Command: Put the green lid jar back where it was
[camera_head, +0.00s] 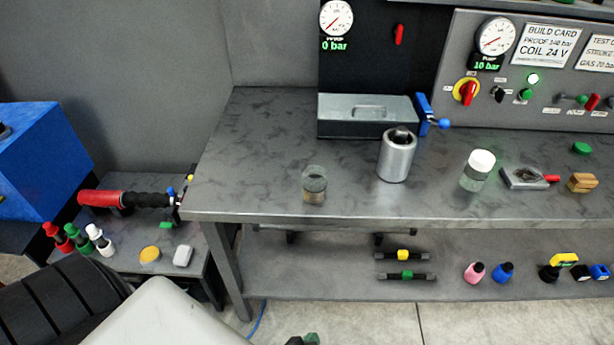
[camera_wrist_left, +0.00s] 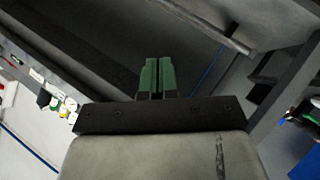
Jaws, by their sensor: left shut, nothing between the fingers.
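No jar with a clearly green lid shows. A clear jar (camera_head: 314,186) with a dull grey-green top and brownish contents stands upright near the bench's front left edge. Another clear jar (camera_head: 476,172) with a white lid stands farther right. A flat green disc (camera_head: 582,148) lies at the bench's right; whether it is a loose lid I cannot tell. My left gripper (camera_head: 304,340) is at the bottom edge of the head view, below and in front of the bench, apart from the jars. In the left wrist view its green fingers (camera_wrist_left: 157,76) are together and empty. My right gripper is not in view.
A lower shelf (camera_head: 330,275) holds bottles and bars. The bench's left part is clear.

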